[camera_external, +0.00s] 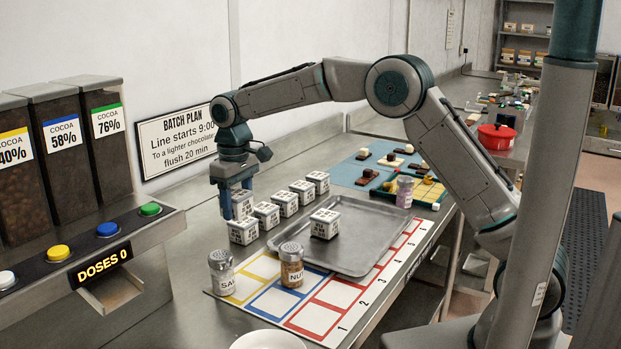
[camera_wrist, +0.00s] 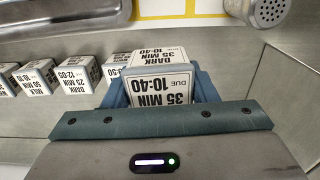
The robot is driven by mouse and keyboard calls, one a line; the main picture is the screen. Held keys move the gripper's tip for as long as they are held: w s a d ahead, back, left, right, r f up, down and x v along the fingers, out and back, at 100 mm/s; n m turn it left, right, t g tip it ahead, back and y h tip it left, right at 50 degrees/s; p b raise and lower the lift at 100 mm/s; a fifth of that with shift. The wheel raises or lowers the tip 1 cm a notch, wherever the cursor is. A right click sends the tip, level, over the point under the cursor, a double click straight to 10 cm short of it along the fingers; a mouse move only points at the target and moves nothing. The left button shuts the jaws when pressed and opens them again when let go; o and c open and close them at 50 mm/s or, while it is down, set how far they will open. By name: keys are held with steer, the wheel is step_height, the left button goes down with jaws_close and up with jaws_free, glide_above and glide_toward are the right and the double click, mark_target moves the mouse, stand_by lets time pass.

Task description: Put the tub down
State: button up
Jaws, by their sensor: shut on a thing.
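My gripper (camera_external: 238,206) is shut on a white labelled tub (camera_external: 242,204), upright between the blue fingers. In the wrist view the held tub (camera_wrist: 160,92) reads "35 MIN, DUE 10:40" and "DARK", upside down. In the external view another white tub (camera_external: 243,232) shows directly below the fingers, at the near end of a row along the wall side of the tray. Whether the held tub touches it I cannot tell. Several more tubs (camera_external: 285,203) continue the row; they also show left of the gripper in the wrist view (camera_wrist: 78,75).
A metal tray (camera_external: 370,235) carries one tub (camera_external: 325,223). The cocoa dispenser (camera_external: 95,245) is at left. Bare counter lies between the dispenser and row.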

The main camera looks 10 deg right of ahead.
steer(key=w+d+r+b, duration=0.1)
steer(key=w+d, duration=0.1)
steer(key=d, duration=0.8)
steer(key=w+d+r+b, duration=0.1)
steer(key=w+d, duration=0.1)
steer(key=d, duration=0.9)
steer(key=s+d+f+b, duration=0.1)
steer(key=s+d, duration=0.3)
steer(key=d, duration=0.5)
steer(key=s+d+b, duration=0.1)
steer(key=s+d, duration=0.2)
steer(key=d, duration=0.6)
steer(key=p, duration=0.1)
glide_above(359, 244)
step_height(359, 244, down, 7)
steer(key=shift+d+r, duration=0.1)
steer(key=shift+f+p, duration=0.35)
steer(key=shift+f, duration=1.7)
